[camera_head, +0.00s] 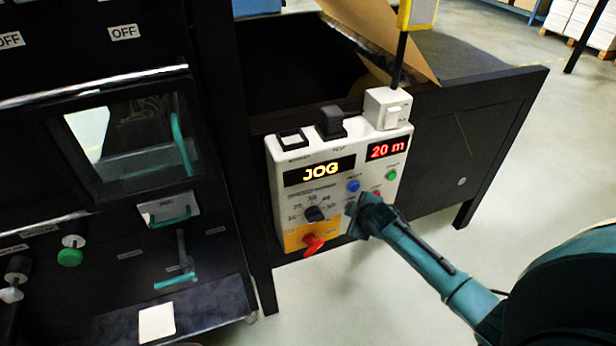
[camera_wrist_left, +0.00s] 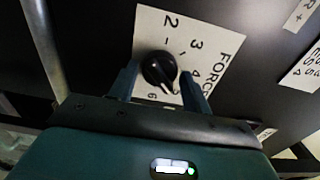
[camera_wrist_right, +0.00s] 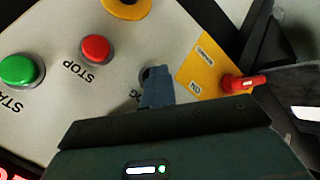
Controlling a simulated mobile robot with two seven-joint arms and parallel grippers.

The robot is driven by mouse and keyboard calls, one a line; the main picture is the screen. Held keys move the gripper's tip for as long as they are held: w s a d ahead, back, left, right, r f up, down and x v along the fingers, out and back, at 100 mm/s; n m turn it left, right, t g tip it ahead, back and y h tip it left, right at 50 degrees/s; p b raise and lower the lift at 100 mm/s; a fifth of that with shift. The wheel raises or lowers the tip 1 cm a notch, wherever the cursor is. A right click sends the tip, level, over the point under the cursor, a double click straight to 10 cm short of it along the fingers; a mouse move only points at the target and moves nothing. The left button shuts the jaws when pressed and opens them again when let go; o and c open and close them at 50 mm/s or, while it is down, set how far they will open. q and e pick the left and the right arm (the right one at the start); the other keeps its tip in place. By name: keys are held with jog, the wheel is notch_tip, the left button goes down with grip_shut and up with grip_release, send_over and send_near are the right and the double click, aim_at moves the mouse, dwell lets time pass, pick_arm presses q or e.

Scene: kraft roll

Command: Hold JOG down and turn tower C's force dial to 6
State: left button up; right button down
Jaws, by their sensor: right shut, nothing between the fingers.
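In the left wrist view, the black force dial (camera_wrist_left: 158,68) sits on a white plate (camera_wrist_left: 205,50) marked FORCE. Its pointer aims at the gap between 5 and 6. My left gripper (camera_wrist_left: 160,80) is open, with one finger on each side of the dial and narrow gaps between. My right gripper (camera_head: 362,212) is at the lower right of the white control panel (camera_head: 285,160). In the right wrist view, my right gripper (camera_wrist_right: 155,80) is shut and empty, its tip over a dark round button (camera_wrist_right: 144,74). The tip mostly hides this button and its label. The panel display (camera_head: 320,171) reads JOG.
Near my right gripper are the red STOP button (camera_wrist_right: 95,49), the green START button (camera_wrist_right: 22,69) and a red switch (camera_wrist_right: 245,81). The panel also has a black selector knob (camera_head: 314,214) and a blue button (camera_head: 353,186). Dark machinery stands at the left.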

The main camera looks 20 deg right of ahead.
pick_arm(q)
jog(key=c, duration=0.4)
jog(key=m, duration=0.4)
jog(key=shift+a+r, duration=0.1)
jog(key=m, duration=0.4)
jog(key=o, duration=0.3)
jog(key=shift+m, duration=0.3)
jog(key=o, duration=0.3)
jog(key=shift+o, duration=0.2)
